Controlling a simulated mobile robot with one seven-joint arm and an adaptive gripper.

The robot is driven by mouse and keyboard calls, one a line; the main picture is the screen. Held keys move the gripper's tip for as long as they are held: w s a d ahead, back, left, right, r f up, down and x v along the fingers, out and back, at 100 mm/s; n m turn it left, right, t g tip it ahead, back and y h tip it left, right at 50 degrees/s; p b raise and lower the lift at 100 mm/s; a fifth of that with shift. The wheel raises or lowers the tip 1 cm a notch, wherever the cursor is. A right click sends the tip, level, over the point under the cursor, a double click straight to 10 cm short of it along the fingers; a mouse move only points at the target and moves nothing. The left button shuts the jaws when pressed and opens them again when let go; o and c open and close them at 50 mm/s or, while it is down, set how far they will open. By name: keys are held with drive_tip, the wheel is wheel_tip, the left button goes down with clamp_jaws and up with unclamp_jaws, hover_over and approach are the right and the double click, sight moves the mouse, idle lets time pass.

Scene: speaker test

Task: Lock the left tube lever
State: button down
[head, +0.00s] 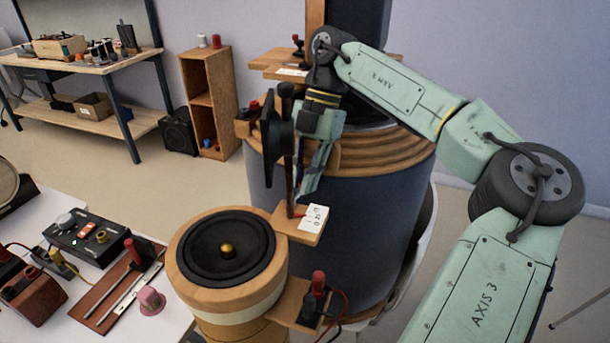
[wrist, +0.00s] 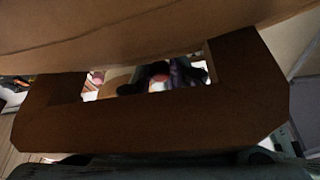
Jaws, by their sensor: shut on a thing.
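My gripper (head: 306,188) hangs in front of the blue barrel, its greenish fingers pointing down. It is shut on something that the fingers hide. A dark brown upright bar (head: 289,180) stands beside it, over a small wooden ledge with a white label block (head: 314,217); a bit of red shows at the bar's foot. Another red-topped lever (head: 254,108) is on the barrel's left side. In the wrist view, a brown slotted piece (wrist: 150,120) blocks most of the sight.
The large blue barrel (head: 365,225) with wooden rings (head: 385,150) stands close behind my gripper. A white table (head: 130,325) at the left carries a switch box (head: 85,240) and a brown board with tools (head: 118,290). A workbench (head: 95,65) and wooden shelf (head: 200,75) stand farther back.

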drive_tip(key=c, duration=1.6)
unclamp_jaws()
drive_tip(key=shift+o, duration=0.2)
wheel_tip(320, 180, up, 10)
